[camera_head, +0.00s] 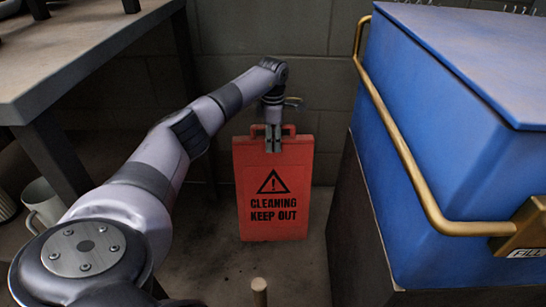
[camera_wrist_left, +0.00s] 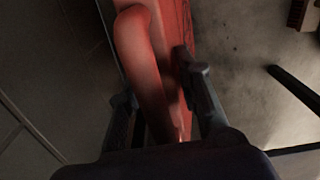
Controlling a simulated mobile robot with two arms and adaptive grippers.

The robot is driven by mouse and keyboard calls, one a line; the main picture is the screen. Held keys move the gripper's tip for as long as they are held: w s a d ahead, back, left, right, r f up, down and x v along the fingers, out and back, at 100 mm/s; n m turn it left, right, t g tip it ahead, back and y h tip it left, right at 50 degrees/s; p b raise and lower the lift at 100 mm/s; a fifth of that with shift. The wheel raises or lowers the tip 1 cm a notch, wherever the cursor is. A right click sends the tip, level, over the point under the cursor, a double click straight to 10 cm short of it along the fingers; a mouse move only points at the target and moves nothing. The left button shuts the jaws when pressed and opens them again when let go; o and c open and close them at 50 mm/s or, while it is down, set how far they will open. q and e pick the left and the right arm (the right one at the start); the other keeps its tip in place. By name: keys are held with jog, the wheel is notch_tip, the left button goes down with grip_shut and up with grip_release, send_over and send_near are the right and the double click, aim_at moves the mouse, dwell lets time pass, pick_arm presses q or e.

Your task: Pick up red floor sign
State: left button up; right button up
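The red floor sign (camera_head: 272,218) stands upright on the floor near the back wall, with a black warning triangle and the words "CLEANING KEEP OUT". It has a handle at its top edge. My left gripper (camera_head: 272,146) reaches down over the top of the sign and covers part of the handle. In the left wrist view the sign's red handle (camera_wrist_left: 143,55) runs between the two fingers of my left gripper (camera_wrist_left: 160,95). The fingers are apart, with a gap visible beside the red part. My right gripper is not in view.
A blue bin (camera_head: 440,150) with a brass rail (camera_head: 405,150) stands close on the right. A grey table (camera_head: 75,55) is at the left, with a pale mug (camera_head: 42,203) below it. A wooden stick end (camera_head: 259,288) shows at the bottom. Bare floor lies around the sign.

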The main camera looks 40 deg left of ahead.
pick_arm(q)
grip_shut()
jog(key=shift+r, duration=0.15)
dwell(0.6)
